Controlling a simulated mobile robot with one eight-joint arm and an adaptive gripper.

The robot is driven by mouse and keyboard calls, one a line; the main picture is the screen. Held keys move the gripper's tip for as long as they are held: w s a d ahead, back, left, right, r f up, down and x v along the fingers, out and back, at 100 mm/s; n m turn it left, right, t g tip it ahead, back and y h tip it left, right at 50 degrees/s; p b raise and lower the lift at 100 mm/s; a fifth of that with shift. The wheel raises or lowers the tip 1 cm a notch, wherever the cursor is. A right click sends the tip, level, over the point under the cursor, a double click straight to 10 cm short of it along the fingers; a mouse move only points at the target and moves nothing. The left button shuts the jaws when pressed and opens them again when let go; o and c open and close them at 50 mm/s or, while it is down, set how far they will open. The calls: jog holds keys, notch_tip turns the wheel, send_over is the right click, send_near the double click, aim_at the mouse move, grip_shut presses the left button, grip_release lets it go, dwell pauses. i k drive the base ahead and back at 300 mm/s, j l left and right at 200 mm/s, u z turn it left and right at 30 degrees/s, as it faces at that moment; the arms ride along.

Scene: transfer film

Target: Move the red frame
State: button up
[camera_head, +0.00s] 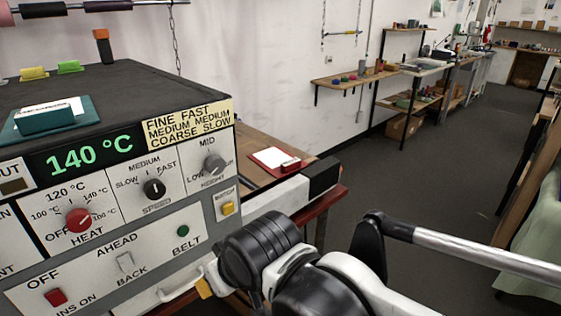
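A red frame (288,168) with a white sheet and a small red block at its front right lies on a brown wooden surface behind the machine's right end. Black and white links of my own arm reach in from the lower right, in front of the machine and nearer to me than the red frame. I cannot make out the fingers of my gripper. No part of my arm is seen touching the red frame.
A grey machine (120,195) with a control panel reading 140 °C fills the left. A teal frame (62,123) with a white sheet lies on its dark top, near small yellow and green blocks. Wall shelves (350,82) stand behind. The grey floor (430,165) at right is open.

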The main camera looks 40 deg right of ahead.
aim_at(276, 160)
jog(key=i+l+z, duration=0.15)
jog(key=i+l, duration=0.7)
jog(key=l, duration=0.1)
